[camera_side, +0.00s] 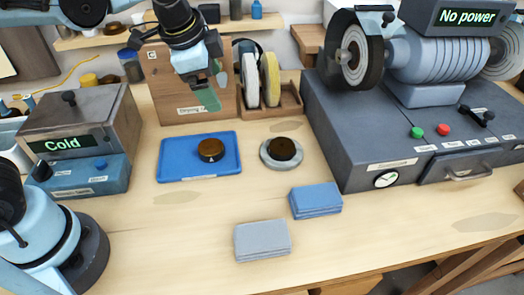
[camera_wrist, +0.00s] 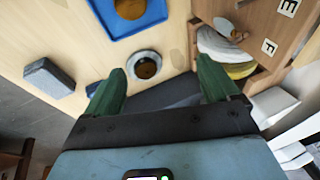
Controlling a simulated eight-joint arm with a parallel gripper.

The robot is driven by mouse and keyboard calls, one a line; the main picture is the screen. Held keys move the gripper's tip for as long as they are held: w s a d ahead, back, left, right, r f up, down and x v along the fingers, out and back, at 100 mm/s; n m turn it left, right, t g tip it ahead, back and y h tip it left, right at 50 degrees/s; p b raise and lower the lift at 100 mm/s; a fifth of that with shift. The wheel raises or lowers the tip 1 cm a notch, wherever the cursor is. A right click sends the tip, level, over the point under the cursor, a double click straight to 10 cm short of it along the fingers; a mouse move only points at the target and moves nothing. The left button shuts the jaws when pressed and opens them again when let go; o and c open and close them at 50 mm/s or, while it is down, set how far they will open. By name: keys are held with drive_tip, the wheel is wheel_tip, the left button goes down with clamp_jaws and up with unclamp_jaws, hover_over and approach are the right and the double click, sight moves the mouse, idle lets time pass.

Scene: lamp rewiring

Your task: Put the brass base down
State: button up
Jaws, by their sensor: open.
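A round brown, brass-toned piece (camera_side: 211,150) sits on the blue tray (camera_side: 172,171); in the wrist view it shows at the top edge (camera_wrist: 130,8). A second, darker brown round piece (camera_side: 284,150) sits on a round grey pad (camera_side: 266,160), right of the tray, and shows in the wrist view (camera_wrist: 146,68). I cannot tell for sure which one is the brass base. My gripper (camera_side: 208,97) is open and empty, raised above and behind the tray, in front of the wooden box. Its green fingers are spread wide in the wrist view (camera_wrist: 160,66).
A grey block (camera_side: 262,240) and a blue block (camera_side: 315,200) lie in front. The grinder-like machine (camera_side: 345,150) reading "No power" stands right; a heater box (camera_side: 80,125) reading "Cold" stands left. Wheels stand in a wooden rack (camera_side: 285,105) behind.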

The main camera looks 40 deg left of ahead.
drive_tip(key=s+a+f+n+t, duration=0.3)
drive_tip(key=s+a+n, duration=0.3)
drive_tip(key=n, duration=0.4)
drive_tip(key=shift+s+a+f, duration=0.2)
drive_tip(key=shift+s+f, duration=0.3)
drive_tip(key=shift+s, duration=0.3)
